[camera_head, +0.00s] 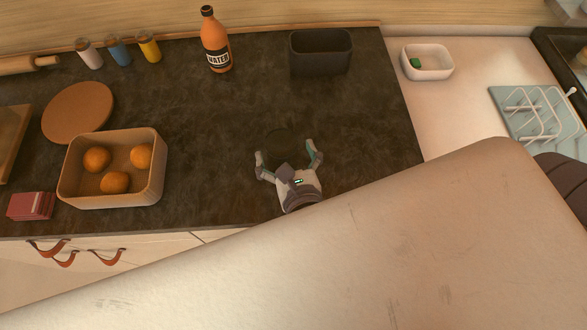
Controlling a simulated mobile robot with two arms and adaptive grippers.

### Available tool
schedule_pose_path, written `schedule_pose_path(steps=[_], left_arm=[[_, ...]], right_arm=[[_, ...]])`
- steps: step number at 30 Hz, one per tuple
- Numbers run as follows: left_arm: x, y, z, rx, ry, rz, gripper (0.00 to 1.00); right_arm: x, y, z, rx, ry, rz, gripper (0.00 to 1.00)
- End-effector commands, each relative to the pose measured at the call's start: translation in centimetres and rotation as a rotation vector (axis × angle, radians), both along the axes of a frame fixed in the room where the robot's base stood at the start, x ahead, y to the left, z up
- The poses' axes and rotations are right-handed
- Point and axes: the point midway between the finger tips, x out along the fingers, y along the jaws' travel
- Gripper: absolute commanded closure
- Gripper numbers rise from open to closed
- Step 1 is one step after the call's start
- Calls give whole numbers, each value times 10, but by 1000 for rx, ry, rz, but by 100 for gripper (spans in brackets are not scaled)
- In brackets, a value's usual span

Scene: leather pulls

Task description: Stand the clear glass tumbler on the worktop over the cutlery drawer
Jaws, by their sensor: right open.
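A faint round outline (278,141) on the dark worktop (225,125) looks like the clear glass tumbler, seen from above. It stands at the far side of my right gripper (286,151), roughly between and just beyond the fingertips. My right gripper is open, low over the worktop's front middle, with its fingers spread. I cannot tell whether a finger touches the glass. Drawer fronts with brown leather pulls (107,257) show below the worktop's left front edge. I cannot tell which is the cutlery drawer. My left gripper is not in view.
A box of oranges (113,197), round board (78,113) and red stack (31,206) are left. A water bottle (215,45) and dark bin (320,53) stand behind. A dish rack (540,115) is right. A large pale form close to the camera hides the lower right.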

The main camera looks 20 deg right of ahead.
Motion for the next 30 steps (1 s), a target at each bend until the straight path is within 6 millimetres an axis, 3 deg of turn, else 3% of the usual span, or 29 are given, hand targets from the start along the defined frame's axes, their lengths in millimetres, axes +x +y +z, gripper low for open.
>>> schedule_pose_path(steps=[6,12,30], left_arm=[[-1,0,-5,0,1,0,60],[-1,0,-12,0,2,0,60],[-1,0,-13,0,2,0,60]], right_arm=[[-47,5,11,0,4,2,5],[-73,7,20,0,2,1,5],[-80,8,25,0,-1,0,5]])
